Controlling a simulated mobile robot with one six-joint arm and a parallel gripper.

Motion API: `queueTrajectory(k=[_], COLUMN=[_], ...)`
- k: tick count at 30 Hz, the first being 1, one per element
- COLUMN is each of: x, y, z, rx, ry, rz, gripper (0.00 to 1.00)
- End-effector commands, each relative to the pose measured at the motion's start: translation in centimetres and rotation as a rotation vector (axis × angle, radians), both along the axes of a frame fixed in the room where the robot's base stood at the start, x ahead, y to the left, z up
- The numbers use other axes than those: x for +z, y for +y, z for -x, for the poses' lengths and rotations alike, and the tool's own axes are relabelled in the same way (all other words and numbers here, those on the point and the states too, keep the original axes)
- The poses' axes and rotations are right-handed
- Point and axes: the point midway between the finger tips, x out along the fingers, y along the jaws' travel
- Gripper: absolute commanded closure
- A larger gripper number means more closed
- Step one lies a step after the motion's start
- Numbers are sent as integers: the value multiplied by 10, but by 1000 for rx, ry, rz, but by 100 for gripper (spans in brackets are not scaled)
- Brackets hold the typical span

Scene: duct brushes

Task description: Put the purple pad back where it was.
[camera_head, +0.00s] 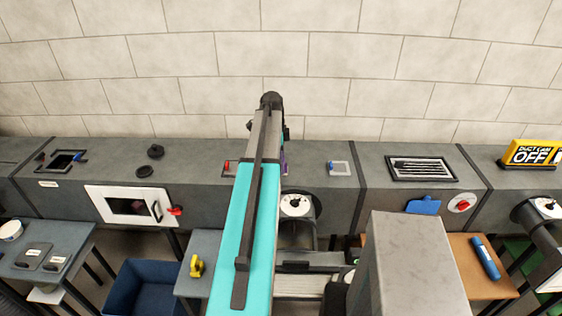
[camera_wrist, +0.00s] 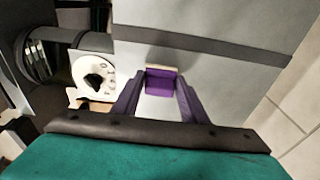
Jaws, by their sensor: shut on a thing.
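The purple pad (camera_wrist: 161,79), a small block with a pale strip along its top edge, is between the fingertips of my gripper (camera_wrist: 161,84) in the wrist view. The gripper is shut on it. The grey duct face lies behind the pad; I cannot tell whether the pad touches it. In the head view my arm hides most of the gripper and pad, and only a purple sliver (camera_head: 285,160) shows to the right of the arm, above the duct top.
A white dial (camera_head: 296,205) is on the duct near my arm; it also shows in the wrist view (camera_wrist: 94,80). A square plate with a blue piece (camera_head: 339,168) and a slatted vent (camera_head: 421,168) are to the right. A red piece (camera_head: 228,167) is just left.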

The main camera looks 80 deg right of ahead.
Motion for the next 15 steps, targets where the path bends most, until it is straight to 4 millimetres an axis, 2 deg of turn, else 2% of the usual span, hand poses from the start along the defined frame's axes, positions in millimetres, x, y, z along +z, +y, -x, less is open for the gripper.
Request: queueTrajectory(k=[1, 4, 15], x=[-1, 0, 2], y=[0, 0, 0], z=[0, 0, 0], rx=[0, 0, 0], ry=[0, 0, 0], rz=[0, 0, 0], gripper=[57, 42, 42])
